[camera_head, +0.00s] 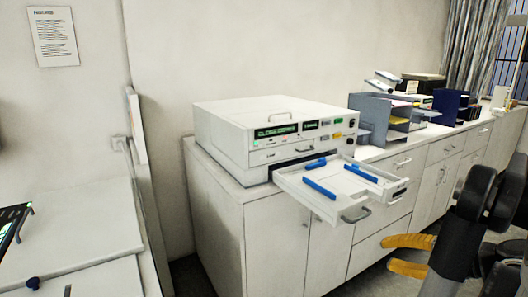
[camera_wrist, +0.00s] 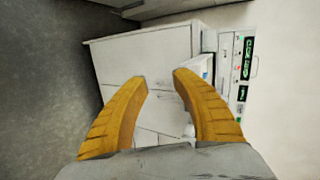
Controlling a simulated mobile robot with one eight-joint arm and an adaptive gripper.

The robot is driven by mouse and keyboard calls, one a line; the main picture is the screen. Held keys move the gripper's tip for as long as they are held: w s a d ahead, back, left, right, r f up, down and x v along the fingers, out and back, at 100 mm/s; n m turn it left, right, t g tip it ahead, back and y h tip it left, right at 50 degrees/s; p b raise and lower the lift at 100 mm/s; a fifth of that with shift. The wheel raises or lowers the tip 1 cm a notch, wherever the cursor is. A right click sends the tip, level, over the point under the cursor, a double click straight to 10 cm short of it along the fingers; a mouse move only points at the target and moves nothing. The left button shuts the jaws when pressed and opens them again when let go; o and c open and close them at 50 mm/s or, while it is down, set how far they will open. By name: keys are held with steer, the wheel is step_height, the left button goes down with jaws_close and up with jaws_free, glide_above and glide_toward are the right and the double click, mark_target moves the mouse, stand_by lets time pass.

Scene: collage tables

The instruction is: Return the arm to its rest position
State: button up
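My arm is at the lower right of the head view, dark and bent. My gripper (camera_head: 408,254) has two yellow fingers, spread apart, in front of the cabinet drawers. In the wrist view my gripper (camera_wrist: 160,78) shows its two fingers apart with nothing between them. Beyond the fingers the wrist view shows pale cabinet fronts and the side of the white machine, turned on its side in the picture.
A white machine (camera_head: 262,117) stands on the cabinet (camera_head: 270,240), its tray (camera_head: 352,208) pulled out with blue strips on it. Grey organizers (camera_head: 380,112) stand farther along the counter. A pale table (camera_head: 75,235) is at left. Dark floor (camera_wrist: 45,75) is clear in the wrist view.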

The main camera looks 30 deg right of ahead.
steer(key=w+a+f+n+g+h, duration=0.1)
steer(key=a+n, duration=0.6)
steer(key=a, duration=0.9)
steer(key=w+a+f+n+g+h, duration=0.1)
steer(key=a+n+g, duration=0.3)
steer(key=a, duration=1.3)
steer(key=n+h, duration=0.1)
steer(key=n, duration=0.3)
steer(key=shift+w+a, duration=0.15)
steer(key=shift+w, duration=0.15)
